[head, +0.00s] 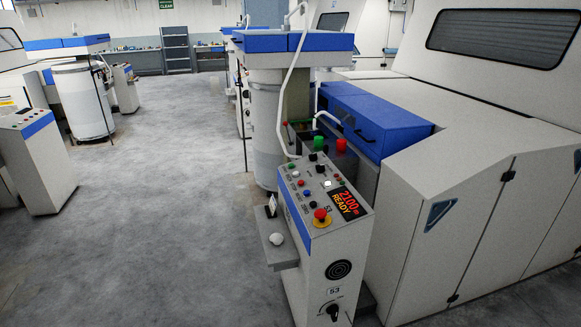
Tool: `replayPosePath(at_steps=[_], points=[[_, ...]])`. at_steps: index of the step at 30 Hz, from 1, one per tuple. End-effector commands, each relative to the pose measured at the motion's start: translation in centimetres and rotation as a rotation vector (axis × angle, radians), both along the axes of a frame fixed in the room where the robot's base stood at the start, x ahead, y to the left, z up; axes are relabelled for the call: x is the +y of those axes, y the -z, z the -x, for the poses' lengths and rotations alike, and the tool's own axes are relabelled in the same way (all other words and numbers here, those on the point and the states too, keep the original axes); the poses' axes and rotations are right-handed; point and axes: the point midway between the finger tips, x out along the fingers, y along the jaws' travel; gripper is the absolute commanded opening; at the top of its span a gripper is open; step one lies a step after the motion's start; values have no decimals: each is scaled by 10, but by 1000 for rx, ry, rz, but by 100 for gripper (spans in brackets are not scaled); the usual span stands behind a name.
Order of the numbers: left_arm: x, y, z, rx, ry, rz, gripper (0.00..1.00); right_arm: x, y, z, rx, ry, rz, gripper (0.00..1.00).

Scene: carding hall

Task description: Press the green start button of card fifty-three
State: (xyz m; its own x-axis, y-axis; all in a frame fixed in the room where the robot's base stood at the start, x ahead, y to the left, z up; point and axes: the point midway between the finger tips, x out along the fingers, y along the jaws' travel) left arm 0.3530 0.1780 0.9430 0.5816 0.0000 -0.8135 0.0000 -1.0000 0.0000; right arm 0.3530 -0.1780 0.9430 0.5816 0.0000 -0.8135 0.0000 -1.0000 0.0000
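The control pedestal (323,270) of card fifty-three stands right of centre in the head view, with "53" on its front. Its sloped panel carries several small buttons and knobs. A small green button (291,167) is at the panel's far left corner. A red mushroom button on a yellow ring (321,215) is at the near end. The display (348,204) reads "2100" and "READY" in lit letters. A larger green dome (319,143) and a red dome (341,146) stand just beyond the panel. Neither of my grippers is in view.
A small grey shelf (284,255) with a white lump (276,239) juts from the pedestal's left side. The card's large body (455,190) fills the right. A white can (266,135) stands behind the pedestal. The grey floor (150,230) to the left is open.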

Motion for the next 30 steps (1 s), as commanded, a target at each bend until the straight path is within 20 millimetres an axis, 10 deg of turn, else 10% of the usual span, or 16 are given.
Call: replayPosePath(at_steps=[4,9,30], points=[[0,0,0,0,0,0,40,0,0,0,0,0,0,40],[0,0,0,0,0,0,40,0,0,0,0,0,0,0],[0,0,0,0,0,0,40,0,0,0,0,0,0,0]])
